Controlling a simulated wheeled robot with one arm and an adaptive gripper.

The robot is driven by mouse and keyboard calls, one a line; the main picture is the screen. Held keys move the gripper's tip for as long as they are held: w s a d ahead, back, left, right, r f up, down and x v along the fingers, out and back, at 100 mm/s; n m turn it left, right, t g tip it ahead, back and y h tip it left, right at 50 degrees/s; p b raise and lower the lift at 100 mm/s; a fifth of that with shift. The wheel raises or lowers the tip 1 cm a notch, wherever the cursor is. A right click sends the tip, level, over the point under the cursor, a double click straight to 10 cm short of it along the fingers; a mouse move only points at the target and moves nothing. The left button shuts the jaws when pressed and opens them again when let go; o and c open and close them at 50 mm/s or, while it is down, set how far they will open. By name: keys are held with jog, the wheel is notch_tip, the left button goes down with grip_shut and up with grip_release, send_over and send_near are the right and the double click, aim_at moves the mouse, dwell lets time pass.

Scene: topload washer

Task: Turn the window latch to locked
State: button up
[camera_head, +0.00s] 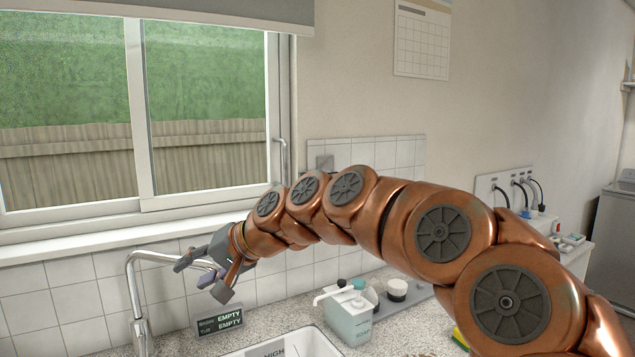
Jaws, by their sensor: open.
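The window (140,110) fills the upper left, with a white frame and two panes side by side. A slim grey handle (281,158), which looks like the latch, is on the right side of the window frame and stands roughly upright. My gripper (202,278) is open and empty, pointing left and down. It shows below the sill, to the left of and lower than the handle, and apart from it. The arm reaches in from the right and passes below the handle. I cannot tell from this view whether the latch is locked.
A silver faucet (134,290) rises left of my gripper. A sign reading EMPTY (219,320) stands below it. A soap dispenser (349,318) and small containers (397,289) stand on the counter by the sink (300,345). The white sill (70,245) looks clear.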

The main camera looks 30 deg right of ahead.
jog(key=w+d+r+m+t, duration=0.35)
jog(key=w+d+r, duration=0.25)
jog(key=w+d, duration=0.25)
jog(key=w+d+r+m+t+h+b, duration=0.1)
jog(key=w+d+m+t+h, duration=0.25)
jog(key=d, duration=1.15)
jog(key=d+r+m+t+h+b, duration=0.15)
jog(key=d+m+h, duration=0.4)
jog(key=d, duration=1.05)
jog(key=shift+m+t+y, duration=0.35)
jog(key=shift+m+y, duration=0.2)
jog(key=shift+y, duration=0.05)
jog(key=shift+w+r+p, duration=0.15)
jog(key=shift+w+p, duration=0.55)
jog(key=shift+w, duration=1.3)
jog(key=shift+w+r+p, duration=0.1)
jog(key=shift+w+p, duration=0.6)
jog(key=shift+w, duration=1.25)
grip_shut()
